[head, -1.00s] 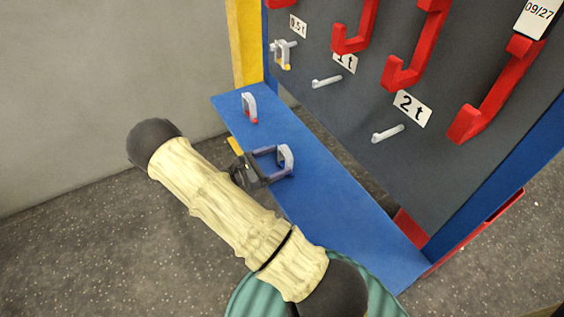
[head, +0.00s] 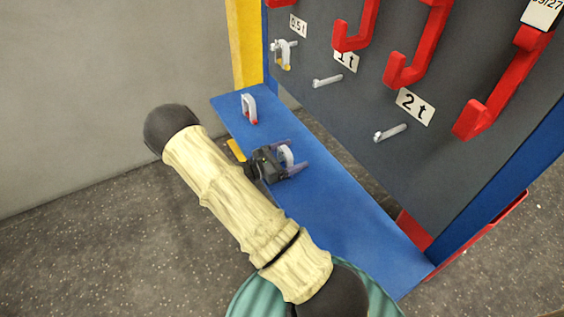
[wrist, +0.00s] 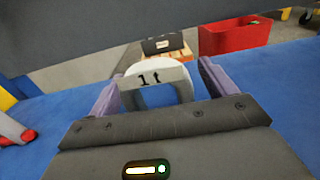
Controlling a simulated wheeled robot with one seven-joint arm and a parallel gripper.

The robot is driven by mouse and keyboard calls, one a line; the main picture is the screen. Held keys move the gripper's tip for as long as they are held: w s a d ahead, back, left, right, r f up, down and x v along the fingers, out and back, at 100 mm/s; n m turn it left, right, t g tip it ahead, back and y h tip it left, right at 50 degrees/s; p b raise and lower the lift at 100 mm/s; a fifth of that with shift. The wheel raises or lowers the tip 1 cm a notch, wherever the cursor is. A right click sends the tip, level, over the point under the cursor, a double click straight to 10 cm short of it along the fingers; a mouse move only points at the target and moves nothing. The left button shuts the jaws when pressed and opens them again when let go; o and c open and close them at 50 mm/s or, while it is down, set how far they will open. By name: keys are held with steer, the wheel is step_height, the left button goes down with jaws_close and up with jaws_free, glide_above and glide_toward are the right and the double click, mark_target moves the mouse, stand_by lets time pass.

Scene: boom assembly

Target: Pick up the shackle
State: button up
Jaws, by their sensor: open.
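A white shackle marked "1 t" (wrist: 158,75) stands on the blue shelf, between the two purple fingers of my gripper in the wrist view. In the head view the same shackle (head: 287,157) is partly hidden by my gripper (head: 299,153). My gripper is open, with one finger on each side of the shackle; a gap shows in the wrist view on both sides. A second shackle, white with a red pin (head: 249,108), stands on the shelf farther back to the left. A third shackle with a yellow pin end (head: 283,55) hangs on the 0.5 t peg.
The blue shelf (head: 340,220) is clear toward the front right. Behind it rises a dark grey board (head: 340,110) with red hooks (head: 405,72) and bare pegs (head: 390,133). A red bin (wrist: 235,36) shows in the wrist view.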

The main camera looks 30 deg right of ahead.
stand_by(0.3)
steer(key=c, duration=1.3)
steer(key=shift+c, duration=0.3)
step_height(320, 180, up, 10)
steer(key=p, duration=0.3)
steer(key=shift+p, duration=0.3)
